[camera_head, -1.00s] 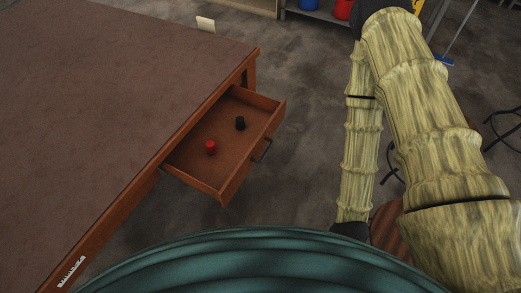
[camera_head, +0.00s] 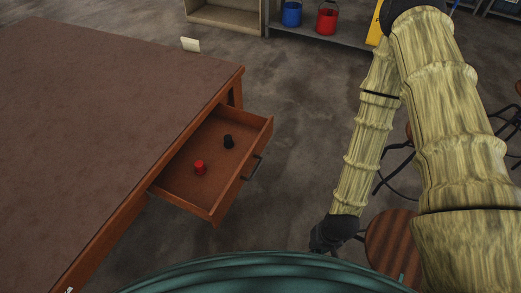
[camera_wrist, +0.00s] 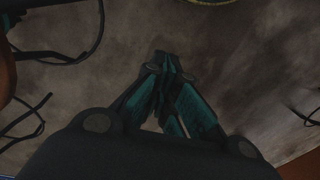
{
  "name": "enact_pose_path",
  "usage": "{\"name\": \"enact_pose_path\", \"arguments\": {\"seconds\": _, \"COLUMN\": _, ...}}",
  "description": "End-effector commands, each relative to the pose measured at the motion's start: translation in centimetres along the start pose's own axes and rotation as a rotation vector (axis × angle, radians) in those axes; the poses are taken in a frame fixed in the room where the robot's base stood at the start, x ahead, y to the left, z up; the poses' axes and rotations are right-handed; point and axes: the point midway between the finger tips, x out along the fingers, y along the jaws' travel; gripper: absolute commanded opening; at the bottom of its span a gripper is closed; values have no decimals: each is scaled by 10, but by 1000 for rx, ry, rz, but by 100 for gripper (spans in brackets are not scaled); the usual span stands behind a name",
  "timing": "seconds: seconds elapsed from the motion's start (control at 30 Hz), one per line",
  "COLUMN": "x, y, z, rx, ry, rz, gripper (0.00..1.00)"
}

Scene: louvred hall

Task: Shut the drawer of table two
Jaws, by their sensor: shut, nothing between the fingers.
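The table (camera_head: 105,90) has a brown top and wooden edge and fills the left of the head view. Its drawer (camera_head: 185,190) is pulled out on the right side, with a dark handle (camera_head: 252,168) on its front. A red piece (camera_head: 200,168) and a black piece (camera_head: 228,142) stand inside the drawer. My gripper (camera_wrist: 168,62) is shut and empty in the wrist view, pointing over bare floor. In the head view my dark wrist end is low, right of the drawer and apart from it; the fingertips are hidden there.
A round wooden stool (camera_head: 390,245) stands close to my wrist at the lower right. A shelf with a blue bucket (camera_head: 292,14) and a red bucket (camera_head: 327,20) is at the back. The floor (camera_head: 300,130) between drawer and arm is clear.

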Motion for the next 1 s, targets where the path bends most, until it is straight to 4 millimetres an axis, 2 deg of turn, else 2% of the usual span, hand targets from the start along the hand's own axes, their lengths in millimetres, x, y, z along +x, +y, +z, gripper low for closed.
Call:
{"name": "enact_pose_path", "arguments": {"seconds": 0.03, "x": -3, "y": -8, "z": -13, "rx": 28, "ry": 9, "rz": -30, "gripper": 0}}
{"name": "enact_pose_path", "arguments": {"seconds": 0.27, "x": -27, "y": -40, "z": -64, "rx": 126, "ry": 33, "rz": -160, "gripper": 0}}
{"name": "enact_pose_path", "arguments": {"seconds": 0.47, "x": -58, "y": -67, "z": -111, "rx": 195, "ry": 58, "rz": -282, "gripper": 0}}
{"name": "enact_pose_path", "arguments": {"seconds": 0.67, "x": -99, "y": -90, "z": -158, "rx": 249, "ry": 87, "rz": -412, "gripper": 0}}
{"name": "enact_pose_path", "arguments": {"seconds": 0.8, "x": -134, "y": -102, "z": -191, "rx": 277, "ry": 111, "rz": -507, "gripper": 0}}
{"name": "enact_pose_path", "arguments": {"seconds": 1.0, "x": -181, "y": -113, "z": -226, "rx": 301, "ry": 139, "rz": -620, "gripper": 0}}
